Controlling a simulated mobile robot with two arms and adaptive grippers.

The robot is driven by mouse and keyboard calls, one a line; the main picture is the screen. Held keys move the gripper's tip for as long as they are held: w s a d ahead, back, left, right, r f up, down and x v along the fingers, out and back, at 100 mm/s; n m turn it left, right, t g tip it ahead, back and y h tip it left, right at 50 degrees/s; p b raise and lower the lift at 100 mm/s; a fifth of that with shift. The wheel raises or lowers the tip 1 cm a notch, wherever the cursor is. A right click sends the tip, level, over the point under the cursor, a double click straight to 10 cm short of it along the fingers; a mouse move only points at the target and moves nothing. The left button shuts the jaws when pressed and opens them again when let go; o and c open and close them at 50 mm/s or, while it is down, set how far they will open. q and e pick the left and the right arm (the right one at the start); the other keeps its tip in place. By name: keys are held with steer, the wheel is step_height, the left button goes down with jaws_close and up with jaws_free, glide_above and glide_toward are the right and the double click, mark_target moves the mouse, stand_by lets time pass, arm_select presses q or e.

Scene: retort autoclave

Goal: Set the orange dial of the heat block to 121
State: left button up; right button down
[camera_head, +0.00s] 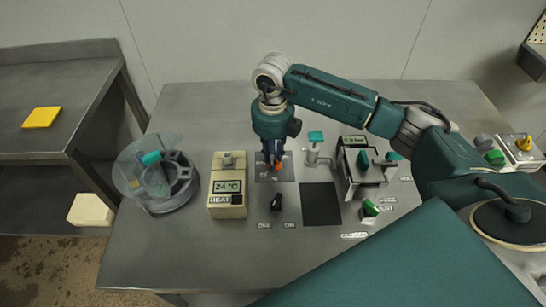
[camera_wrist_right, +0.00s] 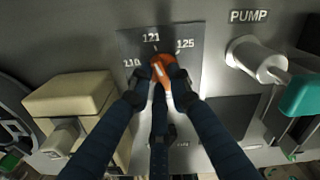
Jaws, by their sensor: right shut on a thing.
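The orange dial (camera_wrist_right: 161,66) sits on a dark plate (camera_wrist_right: 190,68) marked with a left number that I cannot read surely, 121 at the top and 125 at the right. Its pale line points roughly up toward 121; I cannot tell whether it lines up exactly. My right gripper (camera_wrist_right: 160,82) is shut on the dial, a finger on each side. In the head view the gripper (camera_head: 271,160) comes down from above and hides most of the dial. The beige heat block (camera_head: 227,199), labelled HEAT, reads 24 °C. My left gripper is not in view.
A black knob (camera_head: 277,202) with ON marked beside it stands just in front. The pump valve (camera_wrist_right: 262,62) is to the right, near a caged apparatus (camera_head: 365,170). A clear round vessel (camera_head: 157,174) stands left of the heat block. The bench front is bare at left.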

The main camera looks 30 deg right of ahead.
steer(key=shift+w+m, duration=0.1)
steer(key=shift+m, duration=0.6)
steer(key=c, duration=1.6)
jaws_free()
step_height(320, 180, up, 12)
steer(key=shift+r, duration=0.1)
